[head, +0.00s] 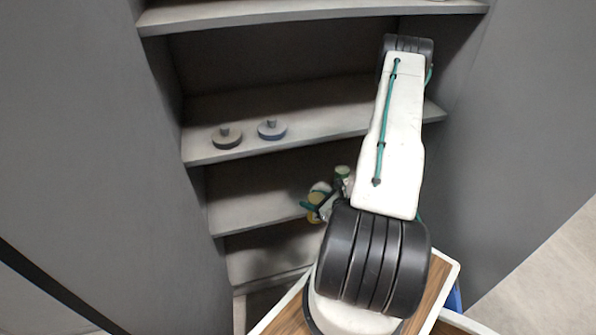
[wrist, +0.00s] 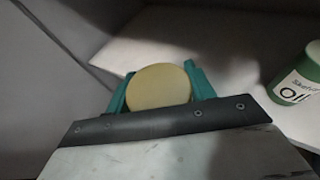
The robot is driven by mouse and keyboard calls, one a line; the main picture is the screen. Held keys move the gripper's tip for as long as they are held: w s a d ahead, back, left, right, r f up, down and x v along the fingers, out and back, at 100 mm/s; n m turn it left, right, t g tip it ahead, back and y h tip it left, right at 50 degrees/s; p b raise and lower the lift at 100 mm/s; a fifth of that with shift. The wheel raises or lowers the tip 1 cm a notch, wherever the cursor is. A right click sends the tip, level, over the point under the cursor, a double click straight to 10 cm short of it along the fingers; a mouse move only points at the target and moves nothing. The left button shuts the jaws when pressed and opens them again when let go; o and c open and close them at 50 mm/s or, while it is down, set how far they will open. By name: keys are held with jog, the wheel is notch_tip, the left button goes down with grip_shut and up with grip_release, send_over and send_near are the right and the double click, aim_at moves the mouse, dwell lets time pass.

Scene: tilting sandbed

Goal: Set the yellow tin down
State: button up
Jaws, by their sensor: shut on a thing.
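The yellow tin (wrist: 158,88) sits between the teal fingers of my gripper (wrist: 160,72) in the wrist view, its round pale-yellow end facing the camera. My gripper is shut on it. In the head view the yellow tin (head: 314,217) shows as a small patch by the teal fingers, partly hidden by my arm. It is in front of the lower shelves. A pale shelf surface (wrist: 150,45) lies beyond the tin in the wrist view; I cannot tell whether the tin touches it.
A green tin with a white label (wrist: 300,78) stands on the shelf to the right in the wrist view. Two knobbed discs, one brownish (head: 227,138) and one bluish (head: 271,131), lie on a higher shelf (head: 330,115). Grey side walls flank the shelves.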

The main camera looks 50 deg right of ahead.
jog(key=w+d+f, duration=0.1)
jog(key=w+d, duration=0.2)
jog(key=w, duration=0.1)
jog(key=w+d+f, duration=0.2)
jog(key=w+d, duration=0.1)
jog(key=w, duration=0.2)
jog(key=w+d+f, duration=0.2)
jog(key=w, duration=0.2)
jog(key=shift+w+d, duration=0.2)
jog(key=shift+d, duration=0.2)
jog(key=o, duration=1.2)
jog(key=shift+f, duration=0.15)
